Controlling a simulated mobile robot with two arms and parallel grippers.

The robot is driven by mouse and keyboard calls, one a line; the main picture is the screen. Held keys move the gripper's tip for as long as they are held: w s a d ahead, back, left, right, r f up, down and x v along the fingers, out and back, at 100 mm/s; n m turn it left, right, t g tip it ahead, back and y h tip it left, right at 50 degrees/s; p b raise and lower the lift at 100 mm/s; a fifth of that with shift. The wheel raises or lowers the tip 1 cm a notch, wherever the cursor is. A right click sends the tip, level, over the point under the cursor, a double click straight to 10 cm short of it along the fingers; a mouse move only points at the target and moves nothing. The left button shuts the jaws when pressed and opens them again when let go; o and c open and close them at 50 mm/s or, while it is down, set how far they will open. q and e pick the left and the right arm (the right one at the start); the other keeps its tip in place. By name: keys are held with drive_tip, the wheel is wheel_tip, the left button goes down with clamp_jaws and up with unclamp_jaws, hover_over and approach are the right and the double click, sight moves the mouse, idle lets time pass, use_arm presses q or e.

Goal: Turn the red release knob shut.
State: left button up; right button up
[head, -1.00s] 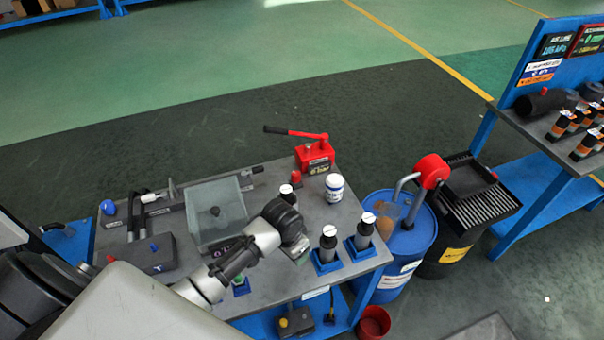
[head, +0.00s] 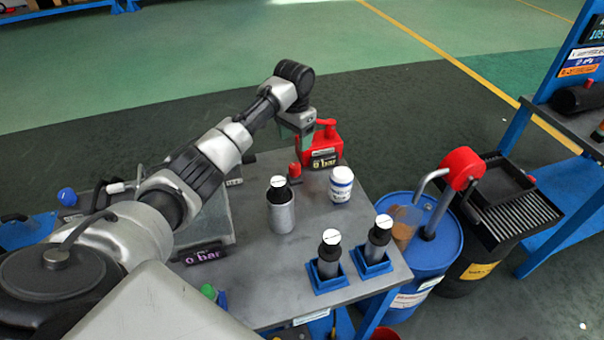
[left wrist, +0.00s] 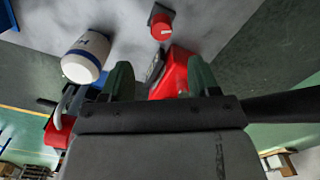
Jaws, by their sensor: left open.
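The small red release knob (head: 295,169) stands at the front left of the red hand pump (head: 329,140), whose display reads 0 bar. In the left wrist view the knob (left wrist: 162,27) shows a pale mark on its round top, beyond the fingertips. My left gripper (head: 310,130) is at the pump's upper left, above and behind the knob. Its green fingers (left wrist: 160,78) are open, with part of the pump's red body (left wrist: 173,75) showing between them. The knob is outside the fingers. The pump's lever is mostly hidden by my gripper. My right gripper is not in view.
A white bottle (head: 341,185) stands close right of the knob, and a grey cylinder (head: 281,212) stands in front. Two black-topped cylinders in blue holders (head: 372,263) are near the right edge. A blue drum (head: 430,245) stands beside the table.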

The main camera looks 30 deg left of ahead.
use_arm(q)
drive_tip(key=shift+w+a+f, duration=0.1)
drive_tip(key=shift+w+a, duration=0.05)
drive_tip(key=shift+a, duration=0.05)
drive_tip(key=shift+f, duration=0.2)
hover_over(294, 165)
wheel_tip(294, 165, down, 4)
drive_tip(key=shift+f, duration=0.1)
wheel_tip(294, 165, down, 4)
drive_tip(key=shift+f, duration=0.85)
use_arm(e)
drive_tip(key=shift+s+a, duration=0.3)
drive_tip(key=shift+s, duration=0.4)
use_arm(q)
drive_tip(key=shift+c, duration=0.4)
